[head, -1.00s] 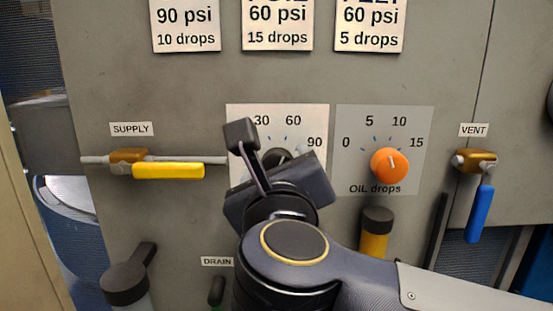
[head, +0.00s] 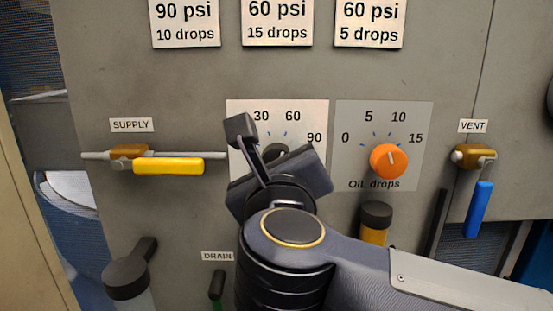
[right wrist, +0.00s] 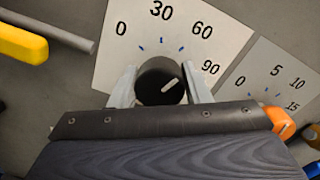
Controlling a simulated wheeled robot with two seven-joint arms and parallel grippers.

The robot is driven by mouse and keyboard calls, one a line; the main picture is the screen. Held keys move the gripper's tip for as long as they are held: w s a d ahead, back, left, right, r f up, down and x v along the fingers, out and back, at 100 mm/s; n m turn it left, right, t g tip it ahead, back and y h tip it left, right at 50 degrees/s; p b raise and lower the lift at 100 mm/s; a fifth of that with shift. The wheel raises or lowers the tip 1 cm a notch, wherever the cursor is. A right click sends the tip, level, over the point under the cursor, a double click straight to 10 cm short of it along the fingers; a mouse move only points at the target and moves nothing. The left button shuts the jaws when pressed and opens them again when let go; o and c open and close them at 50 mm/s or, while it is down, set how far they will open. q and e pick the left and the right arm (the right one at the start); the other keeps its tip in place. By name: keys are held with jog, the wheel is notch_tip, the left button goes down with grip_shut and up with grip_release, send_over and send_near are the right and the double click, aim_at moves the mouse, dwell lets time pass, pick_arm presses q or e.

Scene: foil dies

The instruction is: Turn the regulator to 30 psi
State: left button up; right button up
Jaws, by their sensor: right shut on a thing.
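The regulator is a black knob (right wrist: 158,84) with a white pointer line, on a pale plate (right wrist: 115,65) marked 0, 30, 60 and 90. In the right wrist view the pointer aims right and slightly up, toward the 90 side. My right gripper (right wrist: 161,90) is shut on the knob, one finger on each side. In the head view my right gripper (head: 277,168) covers most of the knob and the 0 mark. My left gripper is not in view.
An orange oil drops knob (head: 388,161) sits close to the right. A yellow supply handle (head: 168,166) is to the left and a blue vent handle (head: 479,209) to the far right. Below are a drain valve (head: 217,284) and a black-capped yellow cylinder (head: 376,216).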

jog(key=n+p, duration=0.3)
jog(key=n, duration=0.1)
jog(key=shift+r+n, duration=0.1)
jog(key=shift+n, duration=0.3)
jog(key=shift+a+f+n+p, duration=0.1)
jog(key=shift+f+n+p, duration=0.1)
jog(key=shift+n+p, duration=1.3)
jog(key=shift+n, duration=0.4)
jog(key=o, duration=1)
jog(key=shift+s+b, duration=0.1)
jog(key=shift+b, duration=0.2)
jog(key=s+b, duration=0.1)
jog(key=s, duration=0.6)
jog(key=shift+s+b, duration=0.35)
